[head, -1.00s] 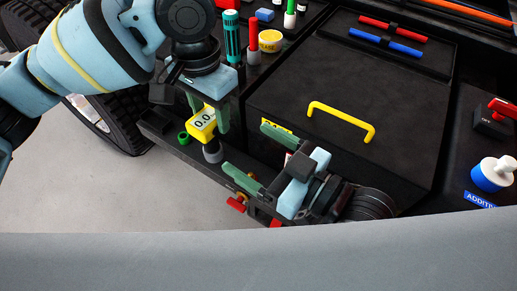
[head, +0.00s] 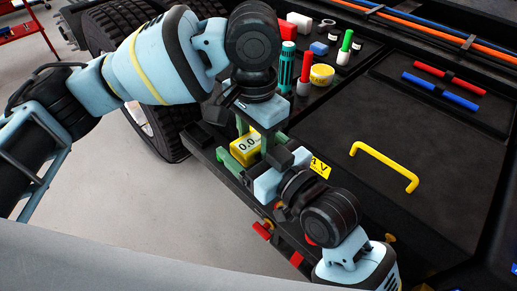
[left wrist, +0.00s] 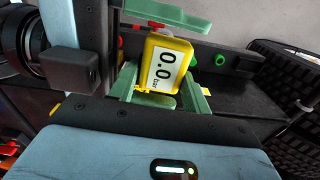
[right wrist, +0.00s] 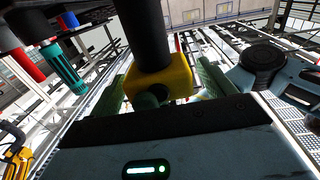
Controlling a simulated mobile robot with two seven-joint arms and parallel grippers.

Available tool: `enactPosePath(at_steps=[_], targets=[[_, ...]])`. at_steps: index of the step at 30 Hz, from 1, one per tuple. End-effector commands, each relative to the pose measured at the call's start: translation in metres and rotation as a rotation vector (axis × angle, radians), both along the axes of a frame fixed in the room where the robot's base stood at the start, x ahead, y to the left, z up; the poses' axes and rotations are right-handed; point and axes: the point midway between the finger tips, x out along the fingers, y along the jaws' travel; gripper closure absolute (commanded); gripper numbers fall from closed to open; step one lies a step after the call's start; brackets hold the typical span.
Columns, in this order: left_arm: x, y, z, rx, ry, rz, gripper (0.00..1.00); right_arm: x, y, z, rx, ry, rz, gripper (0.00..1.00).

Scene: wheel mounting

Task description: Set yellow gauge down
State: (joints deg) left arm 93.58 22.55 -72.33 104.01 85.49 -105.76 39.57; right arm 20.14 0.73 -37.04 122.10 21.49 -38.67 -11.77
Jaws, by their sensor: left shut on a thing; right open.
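The yellow gauge (head: 246,147), with a "0.0" display, is in my left gripper (head: 260,130) above the dark ledge at the near edge. In the left wrist view the gauge (left wrist: 166,65) sits between the green fingers of my left gripper (left wrist: 165,92). My right gripper (head: 252,158) comes in from the right and is open, with its fingers on either side of the gauge. In the right wrist view, the gauge (right wrist: 178,78) and its dark cylindrical part (right wrist: 148,35) are between the right fingers (right wrist: 165,88). The gauge's lower end is hidden in the head view.
A black work surface (head: 430,150) with a yellow handle (head: 385,160) lies to the right. A teal cylinder (head: 286,65), red marker (head: 304,78) and yellow tape roll (head: 321,75) stand behind the grippers. A tyre (head: 150,120) is at the left. Red parts (head: 262,229) hang below the ledge.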

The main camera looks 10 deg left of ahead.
Motion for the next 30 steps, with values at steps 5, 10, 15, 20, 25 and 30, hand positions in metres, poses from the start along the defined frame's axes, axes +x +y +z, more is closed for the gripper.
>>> enactPosePath(at_steps=[5,10,15,20,25,30], targets=[[0.0002,-0.0001,0.001,-0.001,-0.002,0.0,0.88,0.0005,0.0006,0.0003,-0.001,-0.001,0.0,0.18],[0.0002,-0.0001,0.001,-0.001,-0.002,0.0,0.88,0.0004,0.0005,0.0002,0.0,0.0,0.0,0.29],[0.0002,-0.0001,0.001,-0.001,-0.002,0.0,0.88,0.0004,0.0003,0.0001,0.0,0.0,0.0,0.51],[0.0001,-0.0001,0.001,-0.001,-0.001,-0.001,0.88,0.0006,0.0002,0.0001,0.0,0.0,-0.001,0.72],[0.0001,0.0001,0.001,0.0,-0.001,-0.001,0.41,0.0006,0.0001,0.0016,0.002,-0.003,-0.001,0.8],[0.0001,0.0001,0.0008,0.0,-0.001,-0.001,0.26,0.0006,0.0001,0.0015,0.002,-0.003,-0.001,0.8]])
